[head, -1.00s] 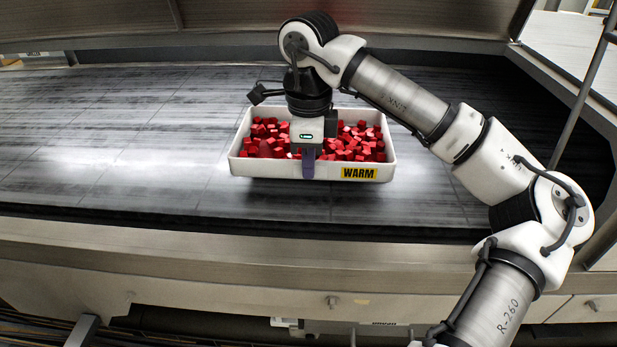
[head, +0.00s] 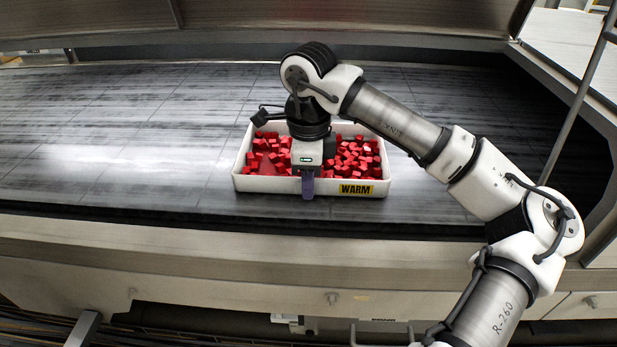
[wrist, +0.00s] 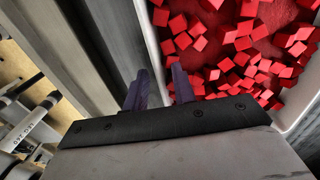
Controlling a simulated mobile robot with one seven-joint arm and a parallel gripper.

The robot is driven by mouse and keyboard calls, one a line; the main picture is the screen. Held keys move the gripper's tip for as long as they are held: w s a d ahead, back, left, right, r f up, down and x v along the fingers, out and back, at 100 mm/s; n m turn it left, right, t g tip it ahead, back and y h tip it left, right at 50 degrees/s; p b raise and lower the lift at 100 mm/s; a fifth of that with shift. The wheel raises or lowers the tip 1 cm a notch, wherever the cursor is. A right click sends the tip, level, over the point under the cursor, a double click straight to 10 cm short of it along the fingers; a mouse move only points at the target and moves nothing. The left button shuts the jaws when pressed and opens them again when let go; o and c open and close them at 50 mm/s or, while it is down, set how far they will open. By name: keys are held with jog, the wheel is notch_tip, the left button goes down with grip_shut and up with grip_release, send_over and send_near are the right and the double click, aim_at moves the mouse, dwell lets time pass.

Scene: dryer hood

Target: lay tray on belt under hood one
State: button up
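The tray (head: 262,184) is white, holds many red cubes, and has a yellow WARM label on its front wall. In the head view it is level on or just above the grey belt (head: 120,150), in the middle; any small gap under it is hard to see. My gripper (head: 308,187) points down at the tray's front wall. In the wrist view, my gripper's purple fingers (wrist: 159,88) straddle the tray wall (wrist: 148,40), one outside and one inside over the cubes. The fingers look shut on the wall. The inner finger is hidden in the head view.
The metal hood (head: 330,18) spans the back above the belt. A steel front rail (head: 200,240) runs along the belt's near edge. A slanted pole (head: 580,100) stands at the right. The belt is bare on the left of the tray.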

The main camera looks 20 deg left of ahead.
notch_tip(320, 180, up, 12)
jog(key=b, duration=0.1)
jog(key=shift+r+b, duration=0.15)
jog(key=shift+b, duration=0.2)
jog(key=shift+s, duration=0.1)
dwell(0.4)
